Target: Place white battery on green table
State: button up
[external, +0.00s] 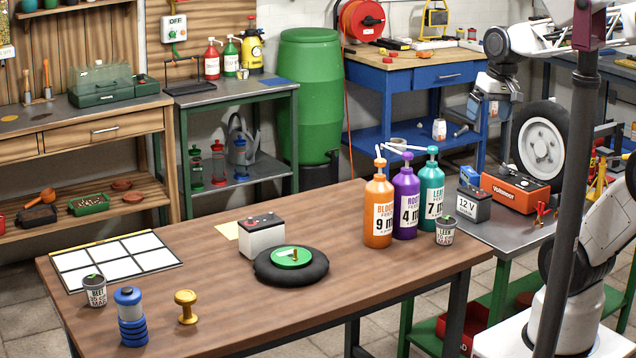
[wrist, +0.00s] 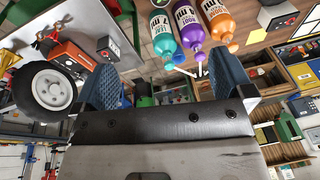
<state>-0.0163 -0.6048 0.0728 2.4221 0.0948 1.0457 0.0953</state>
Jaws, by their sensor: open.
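The white battery (external: 262,237), with a dark top and red caps, stands upright on the brown wooden table (external: 190,260), just behind a round black pad with a green disc (external: 291,257). A green-legged table with a grey top (external: 480,233) is at the right; another green-framed table (external: 235,90) stands at the back. My gripper (external: 487,108) is in the air above the right table's far end, well away from the white battery. In the wrist view my gripper (wrist: 168,85) is open, with nothing between its blue fingers.
Orange (external: 378,210), purple (external: 405,205) and teal (external: 431,200) pump bottles stand at the wooden table's right end, beside a small pot (external: 445,232). The right table carries a dark 12 V battery (external: 473,204), a voltmeter (external: 515,188) and a wheel (external: 540,145). Its front top looks clear.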

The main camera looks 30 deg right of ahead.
jog(key=w+a+r+m+g+y, duration=0.2)
jog(key=w+a+m+y, duration=0.55)
jog(key=w+a, duration=1.05)
jog(key=m+y, duration=0.5)
jog(key=m, duration=0.4)
send_over(275, 217)
jog(key=d, duration=0.5)
notch_tip(275, 217, down, 3)
jog(key=f, duration=2.7)
jog(key=shift+w+f, duration=0.25)
jog(key=shift+f, duration=0.1)
jog(key=shift+x, duration=1.25)
jog(key=shift+a, duration=0.1)
jog(key=shift+s+x, duration=0.15)
jog(key=shift+x, duration=1.1)
jog(key=shift+s+x, duration=0.15)
jog(key=shift+x, duration=1.1)
